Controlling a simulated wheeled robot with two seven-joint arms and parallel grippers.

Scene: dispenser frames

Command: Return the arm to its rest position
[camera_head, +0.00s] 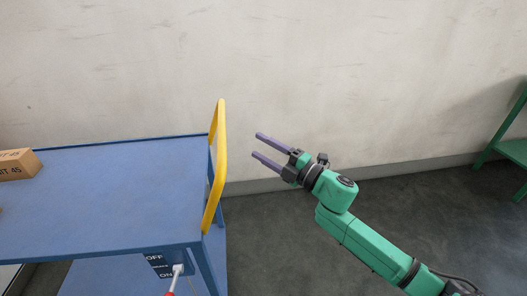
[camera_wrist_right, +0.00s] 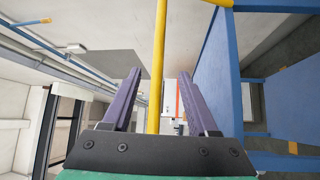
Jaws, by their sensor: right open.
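My right arm, green, reaches in from the lower right in the head view. Its gripper (camera_head: 262,146) has two purple fingers that are apart with nothing between them. It hangs in the air to the right of the cart's yellow handle (camera_head: 217,155). In the right wrist view the two fingers (camera_wrist_right: 160,100) stand apart. The yellow handle bar (camera_wrist_right: 158,60) shows behind the gap between them; I cannot tell how far off it is. My left gripper is not in either view.
A blue cart (camera_head: 120,200) fills the left of the head view. A cardboard box (camera_head: 17,164) lies on its top at the left edge. A green shelf (camera_head: 507,135) stands far right. Dark floor between is clear.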

